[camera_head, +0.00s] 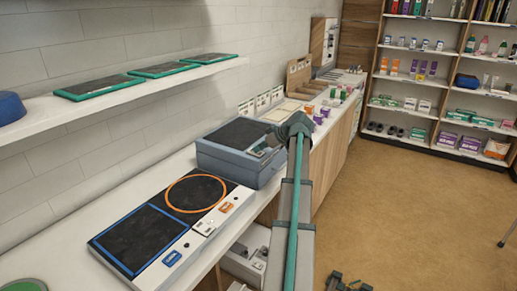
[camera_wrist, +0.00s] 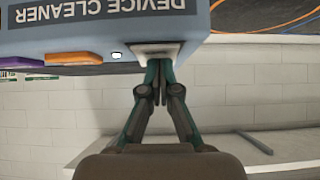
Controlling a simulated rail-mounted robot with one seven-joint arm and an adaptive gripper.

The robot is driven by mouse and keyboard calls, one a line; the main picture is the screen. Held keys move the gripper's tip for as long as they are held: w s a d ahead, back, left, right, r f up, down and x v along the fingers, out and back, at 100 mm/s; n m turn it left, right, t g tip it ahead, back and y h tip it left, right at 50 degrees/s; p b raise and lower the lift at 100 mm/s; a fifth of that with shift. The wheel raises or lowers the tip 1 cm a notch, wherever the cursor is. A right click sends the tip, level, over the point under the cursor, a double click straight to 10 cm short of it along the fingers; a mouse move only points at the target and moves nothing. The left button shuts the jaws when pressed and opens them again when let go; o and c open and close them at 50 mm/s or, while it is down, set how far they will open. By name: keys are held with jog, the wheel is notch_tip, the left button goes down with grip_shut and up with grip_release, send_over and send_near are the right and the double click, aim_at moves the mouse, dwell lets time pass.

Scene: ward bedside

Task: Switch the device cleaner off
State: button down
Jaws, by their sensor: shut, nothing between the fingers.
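The device cleaner (camera_head: 228,158) is a grey-blue box with a dark top on the counter. In the wrist view its labelled face (camera_wrist: 110,28) appears upside down, reading "DEVICE CLEANER". A pale plate (camera_wrist: 135,48) sits at the edge of that face, with a small white spot beside it. My gripper (camera_wrist: 159,68) is shut and empty, with its fingertips at this plate. I cannot tell whether they touch it. They cover part of the plate, so any switch and its position are hidden. In the head view my gripper (camera_head: 264,149) is at the box's right side, partly hidden.
A white panel with a blue square (camera_head: 143,240) and an orange ring (camera_head: 197,193) lies in front of the box. Orange and purple tabs (camera_wrist: 75,58) edge the box. A wall shelf (camera_head: 130,97) holds several green-edged tablets. The floor (camera_head: 420,210) at right is mostly clear.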

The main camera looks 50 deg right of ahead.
aim_at(260, 154)
jog(key=r+p, duration=0.1)
jog(key=r, duration=0.3)
jog(key=shift+s+r, duration=0.2)
jog(key=b+v, duration=0.2)
jog(key=v, duration=0.7)
jog(key=shift+s, duration=0.55)
